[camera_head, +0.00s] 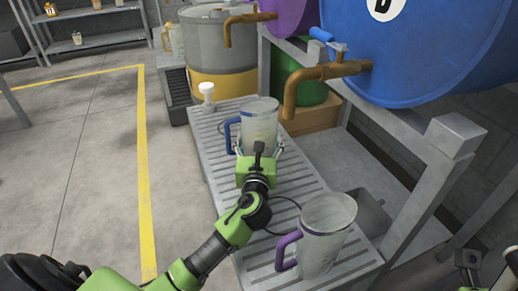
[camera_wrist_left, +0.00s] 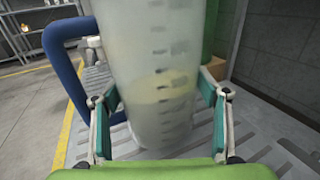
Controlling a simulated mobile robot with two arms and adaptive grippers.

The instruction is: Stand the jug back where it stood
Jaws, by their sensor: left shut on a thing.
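The clear jug with the blue handle (camera_head: 259,122) is upright over the slatted grey rack, below the brass taps. It also shows in the left wrist view (camera_wrist_left: 155,60), with pale liquid low inside and dark level marks. My left gripper (camera_head: 260,150) is shut around its sides, the green fingers touching left and right. Its base is close to the slats; I cannot tell whether it touches them. A second clear jug with a purple handle (camera_head: 325,232) stands upright at the near end of the rack. My right gripper (camera_head: 470,262) shows only partly at the lower right edge.
The slatted rack (camera_head: 222,175) has bare room between the two jugs. A blue drum (camera_head: 440,50) with a brass tap (camera_head: 318,75) overhangs on the right. A white bottle (camera_head: 207,95) stands at the rack's far left. A dark cable lies across the slats.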

